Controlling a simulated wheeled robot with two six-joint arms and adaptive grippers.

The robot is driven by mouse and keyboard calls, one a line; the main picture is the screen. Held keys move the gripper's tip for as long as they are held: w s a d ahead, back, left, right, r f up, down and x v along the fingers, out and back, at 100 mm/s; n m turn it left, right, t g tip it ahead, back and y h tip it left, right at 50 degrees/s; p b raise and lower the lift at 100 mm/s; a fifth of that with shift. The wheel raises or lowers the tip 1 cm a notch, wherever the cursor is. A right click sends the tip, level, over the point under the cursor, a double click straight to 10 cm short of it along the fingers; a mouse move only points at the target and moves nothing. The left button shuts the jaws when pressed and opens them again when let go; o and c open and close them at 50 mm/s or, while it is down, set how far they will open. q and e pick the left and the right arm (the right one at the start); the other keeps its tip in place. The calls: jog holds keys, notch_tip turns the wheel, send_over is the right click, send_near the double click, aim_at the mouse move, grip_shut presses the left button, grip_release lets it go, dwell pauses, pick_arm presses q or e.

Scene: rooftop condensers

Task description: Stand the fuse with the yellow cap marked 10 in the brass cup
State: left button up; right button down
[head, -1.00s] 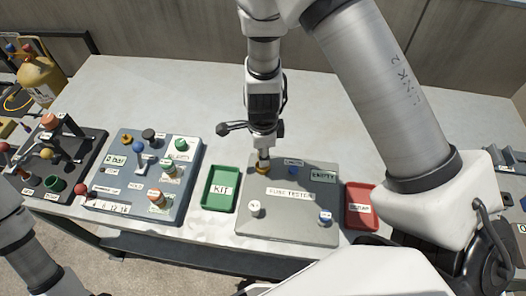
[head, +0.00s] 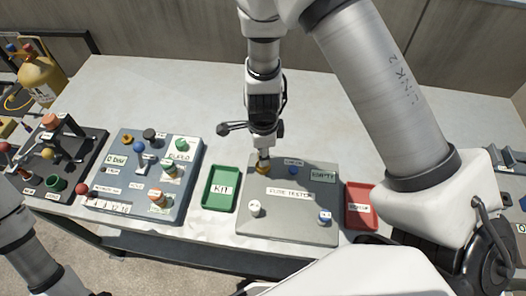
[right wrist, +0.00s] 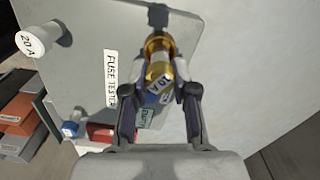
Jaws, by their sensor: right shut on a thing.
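The fuse (right wrist: 158,86), with a yellow cap whose white label reads 10 A, is between the fingers of my right gripper (right wrist: 160,92), which is shut on it. The brass cup (right wrist: 159,43) shows just beyond the fuse in the right wrist view, in line with it. In the head view my right gripper (head: 263,154) points down at the far left corner of the grey fuse tester (head: 290,228), right over the cup. I cannot tell how far the fuse's lower end is inside the cup. My left arm enters at the lower left; its gripper is not visible.
On the tester stand a white fuse (head: 254,208) marked 20 A (right wrist: 38,40) and a blue-topped piece (head: 325,217). A green KIT tray (head: 207,203) lies left of the tester, a red tray (head: 360,222) right. The table behind is clear.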

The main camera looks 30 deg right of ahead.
jog(key=shift+f+b, duration=0.9)
jog(key=shift+f, duration=0.3)
jog(key=c, duration=0.8)
grip_release()
notch_tip(320, 180, up, 12)
jog(key=shift+f, duration=0.15)
